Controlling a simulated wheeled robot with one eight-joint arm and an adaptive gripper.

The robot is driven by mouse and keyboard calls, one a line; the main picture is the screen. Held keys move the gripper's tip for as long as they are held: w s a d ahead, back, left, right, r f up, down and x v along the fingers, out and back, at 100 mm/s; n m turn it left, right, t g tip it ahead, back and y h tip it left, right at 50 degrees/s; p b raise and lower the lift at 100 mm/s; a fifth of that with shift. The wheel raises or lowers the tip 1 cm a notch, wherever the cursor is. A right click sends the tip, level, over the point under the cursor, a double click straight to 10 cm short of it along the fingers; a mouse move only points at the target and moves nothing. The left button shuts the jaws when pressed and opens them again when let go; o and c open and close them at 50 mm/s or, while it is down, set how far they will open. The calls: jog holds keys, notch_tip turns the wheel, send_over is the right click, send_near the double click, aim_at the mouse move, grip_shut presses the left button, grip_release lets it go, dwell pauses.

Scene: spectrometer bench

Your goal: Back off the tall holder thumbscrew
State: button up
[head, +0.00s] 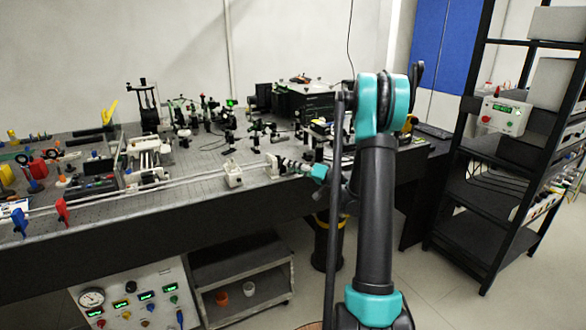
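My arm rises at the right of centre and its teal wrist reaches left over the front edge of the optical bench (170,225). My gripper (279,167) is at the bench's front edge, low over the top, pointing left. It is small in this view, and I cannot tell whether its fingers are open or shut or touch anything. Several dark optic holders on posts stand behind it, one of them a post holder (254,143) just behind and to the left. The thumbscrew is too small to make out, and I cannot tell which holder is the tall one.
A small white box (232,176) on the rail line is just left of my gripper. Long pale rails (130,190) run along the bench front. A large dark instrument (300,101) stands at the back. A black shelf rack (490,190) stands at the right, with open floor before it.

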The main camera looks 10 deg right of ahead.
jog(key=v, duration=1.2)
jog(key=s+a+f+g+h, duration=0.5)
jog(key=s+a+g, duration=0.1)
jog(key=s+a, duration=0.65)
jog(key=s+d+f+g+h, duration=0.1)
jog(key=s+d+f+h, duration=0.2)
jog(key=s, duration=0.7)
jog(key=s+d+f+h, duration=0.3)
jog(key=s+f+h, duration=0.1)
jog(key=s, duration=0.5)
jog(key=shift+s+d+g+h, duration=0.2)
jog(key=shift+s+g+h, duration=0.2)
jog(key=shift+h, duration=0.3)
